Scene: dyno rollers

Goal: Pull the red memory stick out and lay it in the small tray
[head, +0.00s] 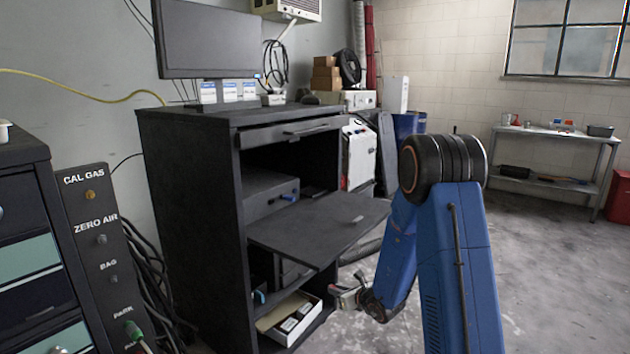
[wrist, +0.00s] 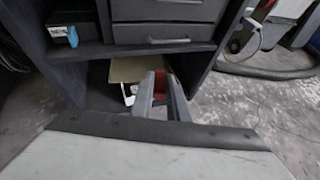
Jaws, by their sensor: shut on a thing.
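My gripper (head: 346,297) is low at the right front of the black cabinet, beside an open white box. In the wrist view my gripper (wrist: 161,90) is shut on a small red thing (wrist: 159,84), which looks like the red memory stick. Its fingers cover most of it, and it is clear of any socket that I can see. The open white box (head: 267,323) sits on the cabinet's lowest level with dark and white items in it. It also shows in the wrist view (wrist: 126,71), partly behind the gripper. I cannot tell whether this is the small tray.
The black cabinet (head: 185,190) has a pulled-out shelf (head: 322,228) above my gripper. A computer case (head: 268,192) stands inside. Open floor (head: 540,260) lies to the right.

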